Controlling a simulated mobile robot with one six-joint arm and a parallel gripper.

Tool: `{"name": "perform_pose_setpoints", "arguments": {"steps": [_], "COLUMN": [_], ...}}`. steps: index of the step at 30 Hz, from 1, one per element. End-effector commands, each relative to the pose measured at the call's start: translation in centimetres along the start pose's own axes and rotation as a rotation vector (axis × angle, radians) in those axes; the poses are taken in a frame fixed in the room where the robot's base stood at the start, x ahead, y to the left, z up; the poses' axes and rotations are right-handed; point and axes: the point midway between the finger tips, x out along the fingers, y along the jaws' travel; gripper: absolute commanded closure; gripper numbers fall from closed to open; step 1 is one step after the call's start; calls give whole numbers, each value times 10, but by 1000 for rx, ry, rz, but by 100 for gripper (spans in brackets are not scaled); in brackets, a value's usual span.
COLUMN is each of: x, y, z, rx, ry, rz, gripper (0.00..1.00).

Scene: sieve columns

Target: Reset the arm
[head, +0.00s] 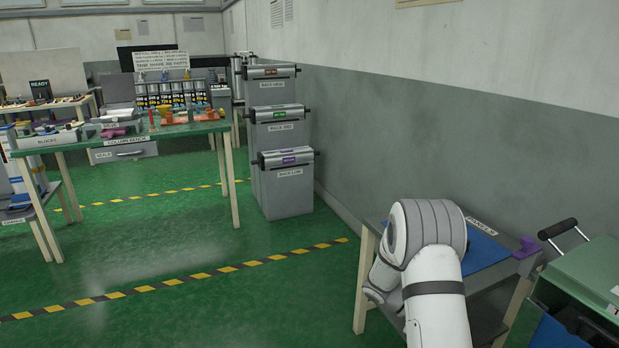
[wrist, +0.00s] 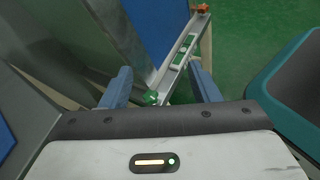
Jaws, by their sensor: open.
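My arm (head: 435,265) is white and grey and reaches over the panels table at the right of the head view. Its end is hidden there behind the arm's own links. In the wrist view my gripper (wrist: 160,76) shows two blue-grey fingers spread apart, open. A metal strip (wrist: 184,46) with green parts and an orange end runs away between and beyond the fingers. It is not gripped, and I cannot tell how far below the fingers it lies.
The panels table (head: 480,222) bears a blue sheet (head: 487,250) and a purple piece (head: 525,247). A green cart (head: 590,270) stands at its right. A teal-rimmed bin (wrist: 285,80) is right of the gripper. Grey racks (head: 285,190) and the column bench (head: 125,140) stand beyond open floor.

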Motion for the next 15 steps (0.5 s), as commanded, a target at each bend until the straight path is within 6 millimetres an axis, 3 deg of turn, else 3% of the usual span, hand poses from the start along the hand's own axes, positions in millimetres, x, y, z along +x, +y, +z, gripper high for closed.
{"name": "perform_pose_setpoints", "arguments": {"steps": [1,3,15], "x": [-17,-32,-114], "y": [-1,-10,-74], "z": [36,66,222], "rx": [41,92,392], "ry": [51,123,548], "rz": [-24,-65,-293], "gripper": [44,44,44]}}
